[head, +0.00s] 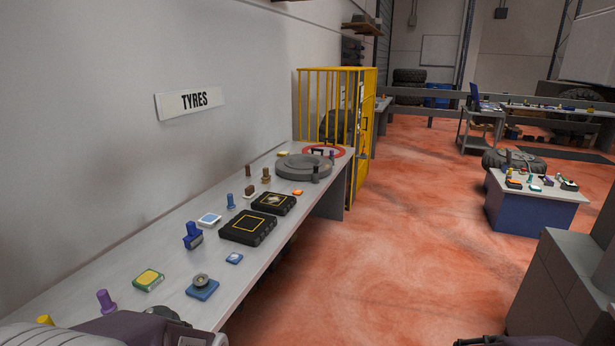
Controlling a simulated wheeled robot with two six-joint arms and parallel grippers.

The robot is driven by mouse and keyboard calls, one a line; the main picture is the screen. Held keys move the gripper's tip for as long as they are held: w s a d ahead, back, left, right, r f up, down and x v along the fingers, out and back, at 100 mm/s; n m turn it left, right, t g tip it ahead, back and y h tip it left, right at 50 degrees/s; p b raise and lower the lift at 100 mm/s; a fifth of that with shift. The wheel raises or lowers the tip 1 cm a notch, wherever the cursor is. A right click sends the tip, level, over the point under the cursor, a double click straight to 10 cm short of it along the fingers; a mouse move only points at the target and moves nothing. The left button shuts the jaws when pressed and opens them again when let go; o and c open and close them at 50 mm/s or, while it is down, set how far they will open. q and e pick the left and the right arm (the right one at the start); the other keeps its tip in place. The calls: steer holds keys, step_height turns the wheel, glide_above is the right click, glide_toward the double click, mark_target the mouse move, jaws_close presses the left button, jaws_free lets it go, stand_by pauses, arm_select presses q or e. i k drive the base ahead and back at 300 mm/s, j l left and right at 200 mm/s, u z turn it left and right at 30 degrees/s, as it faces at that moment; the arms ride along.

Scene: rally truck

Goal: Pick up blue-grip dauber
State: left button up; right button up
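Two upright blue-handled pieces stand on the long grey bench along the left wall. The nearer one (193,235) has a thick blue grip on a wider, greyish base. The farther one (230,201) is smaller and slimmer, with a blue grip and a flared foot. I cannot tell for certain which is the blue-grip dauber. Nothing holds either piece. Dark purple and grey parts of my arms show at the bottom edge, left and right, well short of both pieces. The fingertips of my grippers do not show.
The bench (100,264) also carries black cases (248,228), a blue block with a round top (202,287), a yellow-green box (149,279), a purple-handled piece (106,300) and a grey disc (303,167). A yellow cage (371,135) stands beyond. Red floor (400,260) lies open right of the bench.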

mark_target(232, 206)
steer(key=i, duration=0.55)
steer(key=i+u, duration=0.15)
steer(key=i, duration=0.45)
steer(key=i+l, duration=0.15)
steer(key=i, duration=0.4)
steer(key=i+l+u, duration=0.15)
steer(key=i, duration=0.45)
steer(key=i+l, duration=0.1)
steer(key=i, duration=0.45)
steer(key=i+l+u, duration=0.2)
steer(key=i+u, duration=0.2)
steer(key=i, duration=0.15)
